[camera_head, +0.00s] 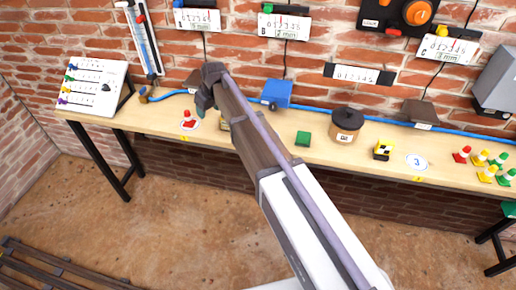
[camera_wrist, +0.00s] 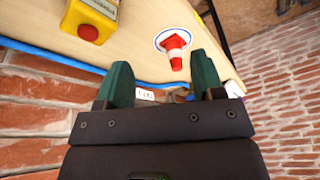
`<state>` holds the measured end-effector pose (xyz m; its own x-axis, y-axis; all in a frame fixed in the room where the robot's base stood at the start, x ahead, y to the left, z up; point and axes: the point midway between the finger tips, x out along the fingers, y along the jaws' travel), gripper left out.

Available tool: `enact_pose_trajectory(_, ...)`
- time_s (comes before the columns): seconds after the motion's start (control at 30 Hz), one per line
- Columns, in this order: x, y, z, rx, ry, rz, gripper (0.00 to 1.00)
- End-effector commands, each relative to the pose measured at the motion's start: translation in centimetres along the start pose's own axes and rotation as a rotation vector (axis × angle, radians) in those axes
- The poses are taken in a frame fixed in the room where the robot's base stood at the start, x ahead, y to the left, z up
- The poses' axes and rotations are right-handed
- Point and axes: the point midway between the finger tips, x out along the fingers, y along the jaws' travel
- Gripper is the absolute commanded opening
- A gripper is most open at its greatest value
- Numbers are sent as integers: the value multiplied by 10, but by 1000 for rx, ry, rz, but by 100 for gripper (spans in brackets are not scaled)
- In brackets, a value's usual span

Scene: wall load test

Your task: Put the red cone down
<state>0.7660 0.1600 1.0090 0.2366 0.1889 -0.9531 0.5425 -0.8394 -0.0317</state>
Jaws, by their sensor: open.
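A red cone (camera_head: 187,116) with a white band stands on a round white marker (camera_head: 195,126) near the left part of the bench. In the wrist view the red cone (camera_wrist: 175,52) appears upright on the blue-rimmed white marker (camera_wrist: 161,35), just beyond the fingertips. My gripper (camera_head: 203,104) is a little to the right of the cone in the head view. In the wrist view its two green fingers (camera_wrist: 161,65) are apart with nothing held between them. Another red cone (camera_head: 461,156) stands at the bench's right end.
A yellow box with a red button (camera_wrist: 90,28) is close by. A blue hose (camera_head: 390,123) runs along the back.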

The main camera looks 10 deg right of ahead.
Motion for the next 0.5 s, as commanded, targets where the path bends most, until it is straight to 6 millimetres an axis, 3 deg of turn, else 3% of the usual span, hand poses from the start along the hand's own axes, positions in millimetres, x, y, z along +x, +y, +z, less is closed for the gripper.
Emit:
enact_pose_trajectory(0.03, -19, -4, 66, 74, -39, 12, 62)
enact_pose_trajectory(0.1, -41, -6, 146, 203, -108, 36, 62)
enact_pose_trajectory(0.2, -70, -18, 245, 378, -198, 73, 62)
enact_pose_trajectory(0.23, -77, -22, 268, 422, -220, 83, 62)
enact_pose_trajectory(0.3, -89, -29, 308, 504, -260, 103, 62)
enact_pose_trajectory(0.33, -92, -32, 320, 527, -273, 109, 62)
enact_pose_trajectory(0.4, -96, -34, 333, 561, -289, 119, 62)
enact_pose_trajectory(0.5, -97, -33, 333, 570, -294, 122, 62)
